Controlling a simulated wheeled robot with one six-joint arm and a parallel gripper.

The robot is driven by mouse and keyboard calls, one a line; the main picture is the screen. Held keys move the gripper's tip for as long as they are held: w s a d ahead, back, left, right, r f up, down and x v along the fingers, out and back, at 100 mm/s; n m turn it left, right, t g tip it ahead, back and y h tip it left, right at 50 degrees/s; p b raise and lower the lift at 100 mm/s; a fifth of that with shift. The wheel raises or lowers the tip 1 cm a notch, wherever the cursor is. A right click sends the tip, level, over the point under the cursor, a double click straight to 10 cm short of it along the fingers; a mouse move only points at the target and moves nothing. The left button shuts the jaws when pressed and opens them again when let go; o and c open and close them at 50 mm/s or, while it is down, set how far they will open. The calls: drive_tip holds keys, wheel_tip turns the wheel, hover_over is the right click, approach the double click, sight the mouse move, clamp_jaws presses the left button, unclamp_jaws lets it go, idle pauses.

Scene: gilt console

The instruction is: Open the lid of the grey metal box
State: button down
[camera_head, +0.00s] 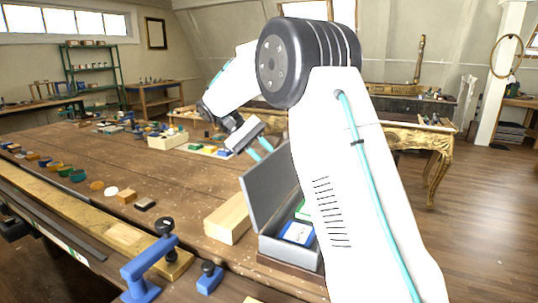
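The grey metal box (273,247) stands on the wooden workbench (170,190), just left of my arm. Its lid (268,188) is raised, standing steeply up from the box, and the inside shows. A blue-and-white item (297,233) and a green item lie in the box. My arm hides the box's right part. My gripper (260,150) is above and behind the lid's upper edge, with its two teal fingertips apart and nothing seen between them. I cannot tell whether a fingertip touches the lid.
A pale wood block (228,219) lies close to the box's left side. A blue clamp (150,262) stands at the bench's front edge. Small tins and blocks line the left edge. A wooden tray (168,140) and small goods lie farther back. The bench's middle is clear.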

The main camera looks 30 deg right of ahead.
drive_tip(key=shift+s+a+f, duration=0.15)
drive_tip(key=shift+a+f, duration=0.05)
drive_tip(key=shift+f, duration=0.2)
drive_tip(key=c, duration=1.1)
unclamp_jaws()
drive_tip(key=shift+a, duration=0.15)
drive_tip(key=shift+c, duration=0.2)
drive_tip(key=shift+s+d+r, duration=0.1)
drive_tip(key=shift+d+r, duration=0.05)
drive_tip(key=shift+d, duration=0.15)
